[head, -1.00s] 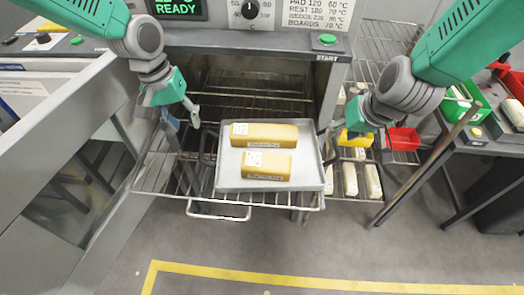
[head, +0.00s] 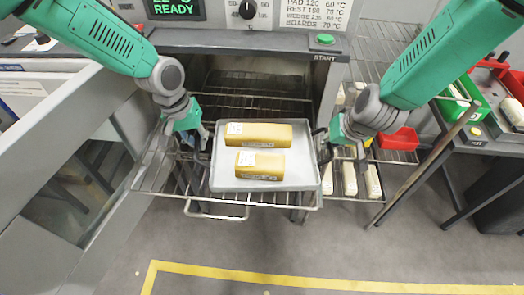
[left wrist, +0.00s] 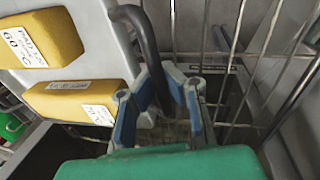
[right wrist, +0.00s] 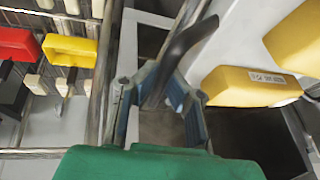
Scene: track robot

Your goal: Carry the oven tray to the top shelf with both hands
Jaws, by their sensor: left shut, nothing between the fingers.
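The grey oven tray (head: 295,182) rests on the wire rack pulled out of the oven and carries two yellow blocks (head: 258,134). My left gripper (head: 203,143) is at the tray's left side. My right gripper (head: 328,141) is at the tray's right side. In the right wrist view its fingers stand apart, with the dark right handle (right wrist: 185,45) reaching between them. I cannot tell which shelf is the top shelf.
The oven (head: 240,42) opens behind the tray. A wire shelf rack (head: 385,38) stands to its right, with a red bin (head: 400,140) and pale blocks lower down. A grey panel (head: 60,135) bounds the left. The floor in front is clear.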

